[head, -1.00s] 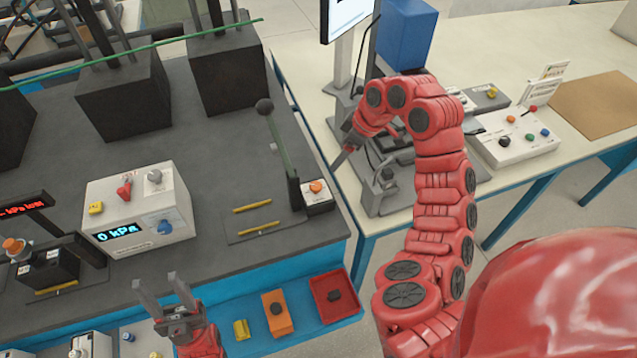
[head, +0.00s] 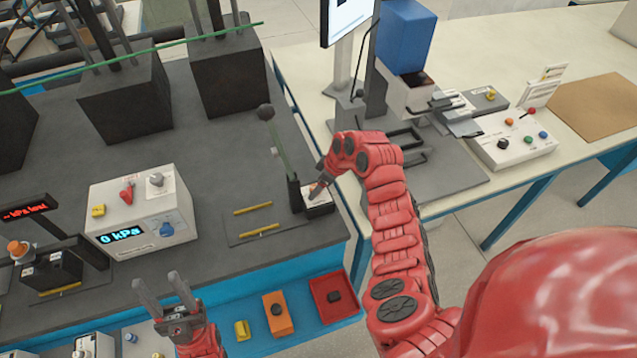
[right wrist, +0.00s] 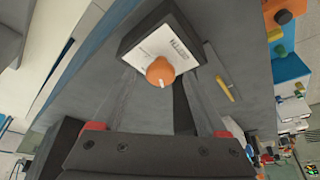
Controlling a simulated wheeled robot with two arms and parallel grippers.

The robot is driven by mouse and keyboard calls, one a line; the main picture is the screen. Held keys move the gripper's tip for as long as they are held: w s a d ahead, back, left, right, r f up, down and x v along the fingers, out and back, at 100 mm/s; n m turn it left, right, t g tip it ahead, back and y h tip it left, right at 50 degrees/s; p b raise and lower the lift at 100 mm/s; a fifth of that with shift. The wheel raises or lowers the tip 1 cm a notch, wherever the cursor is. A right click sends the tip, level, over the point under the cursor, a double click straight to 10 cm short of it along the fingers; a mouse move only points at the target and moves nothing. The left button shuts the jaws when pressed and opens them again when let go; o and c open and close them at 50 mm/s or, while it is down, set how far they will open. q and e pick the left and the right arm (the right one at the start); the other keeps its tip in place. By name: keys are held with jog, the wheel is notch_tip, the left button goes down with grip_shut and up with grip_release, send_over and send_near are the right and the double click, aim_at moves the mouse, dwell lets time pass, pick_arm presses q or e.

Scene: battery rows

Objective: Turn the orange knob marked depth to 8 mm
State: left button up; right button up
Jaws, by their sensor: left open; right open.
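The orange knob (right wrist: 160,72) sits on a small black box with a white label plate (right wrist: 150,50) in the right wrist view. It bears a short white mark at its lower edge in that view; the label print is too small to read. In the head view the box (head: 320,209) stands at the table's right edge, and my gripper hides the knob. My right gripper (head: 318,188) is open over the box. In the right wrist view its fingers lie on either side of the knob; I cannot tell whether they touch it. My left gripper (head: 166,300) is open and empty at the table's front.
A lever with a green shaft (head: 277,140) stands just behind the box. A white unit (head: 142,213) reading 0 kPa stands to the left. Yellow strips (head: 253,208) lie between them.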

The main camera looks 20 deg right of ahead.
jog(key=shift+a+f, duration=0.1)
jog(key=shift+f, duration=0.05)
jog(key=shift+c, duration=0.2)
grip_shut()
